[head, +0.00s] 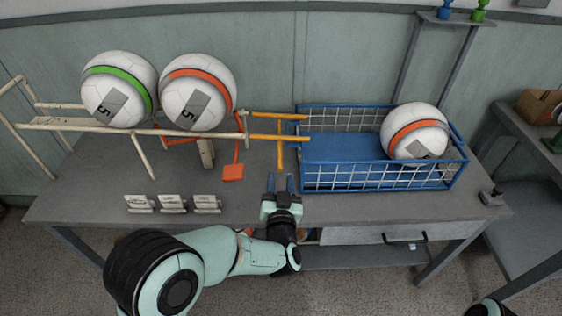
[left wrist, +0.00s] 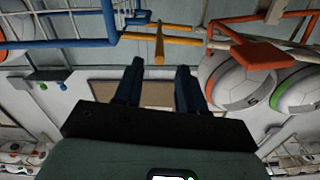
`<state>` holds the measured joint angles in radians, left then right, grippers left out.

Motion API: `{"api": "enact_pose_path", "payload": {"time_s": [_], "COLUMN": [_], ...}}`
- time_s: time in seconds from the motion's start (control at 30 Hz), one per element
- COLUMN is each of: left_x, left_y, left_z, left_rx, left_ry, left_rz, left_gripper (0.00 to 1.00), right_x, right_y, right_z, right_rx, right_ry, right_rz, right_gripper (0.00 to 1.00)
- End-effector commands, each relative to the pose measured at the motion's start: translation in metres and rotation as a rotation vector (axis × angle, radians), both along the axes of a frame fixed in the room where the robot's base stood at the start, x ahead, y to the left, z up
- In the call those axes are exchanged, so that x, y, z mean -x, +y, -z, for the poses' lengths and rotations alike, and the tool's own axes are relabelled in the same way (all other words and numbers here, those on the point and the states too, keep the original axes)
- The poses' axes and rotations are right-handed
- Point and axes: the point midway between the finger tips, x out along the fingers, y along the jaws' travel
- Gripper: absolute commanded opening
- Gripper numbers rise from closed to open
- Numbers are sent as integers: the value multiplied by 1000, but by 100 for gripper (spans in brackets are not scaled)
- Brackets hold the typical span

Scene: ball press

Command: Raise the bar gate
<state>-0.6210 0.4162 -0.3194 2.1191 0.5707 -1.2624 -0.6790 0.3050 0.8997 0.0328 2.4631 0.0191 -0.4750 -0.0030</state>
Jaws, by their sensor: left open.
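A yellow bar (head: 281,152), which looks like the bar gate, stands across the two yellow rails (head: 270,137) between the ball rack and the blue basket. In the left wrist view the yellow bar (left wrist: 159,45) shows above and between my fingertips, apart from them. My left gripper (head: 280,183) is open and empty, just in front of the bar's near end; its two blue fingers (left wrist: 158,70) point toward the bar. An orange paddle (head: 233,172) hangs under the rack to the left; it also shows in the left wrist view (left wrist: 252,52). My right gripper is not in view.
Two balls, green-banded (head: 119,90) and orange-banded (head: 199,92), rest on the cream rack (head: 75,125). Small cream signs (head: 172,203) line the grey table's (head: 90,190) front left.

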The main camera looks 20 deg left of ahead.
Motion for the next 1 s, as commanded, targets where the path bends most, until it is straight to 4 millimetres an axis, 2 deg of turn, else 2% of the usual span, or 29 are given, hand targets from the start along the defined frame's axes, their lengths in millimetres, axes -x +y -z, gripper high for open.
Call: {"api": "enact_pose_path", "payload": {"time_s": [0.03,0.2,0.4,0.8,0.87,0.93,1.0], "left_x": [-12,-44,-69,-76,-76,-76,-76], "left_y": [4,13,20,22,22,22,22], "left_z": [1,2,1,1,1,1,1], "left_rx": [0,-1,-1,0,0,0,0], "left_ry": [-2,0,1,2,2,2,2], "left_rz": [-4,-2,-1,1,1,1,1], "left_gripper": [40,40,40,40,24,1,0], "right_x": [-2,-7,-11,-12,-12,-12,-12], "right_y": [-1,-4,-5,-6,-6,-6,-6], "right_z": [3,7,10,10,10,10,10], "right_rx": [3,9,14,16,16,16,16], "right_ry": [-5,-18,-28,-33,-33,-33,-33], "right_rz": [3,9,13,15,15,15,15], "right_gripper": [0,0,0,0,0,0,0]}}
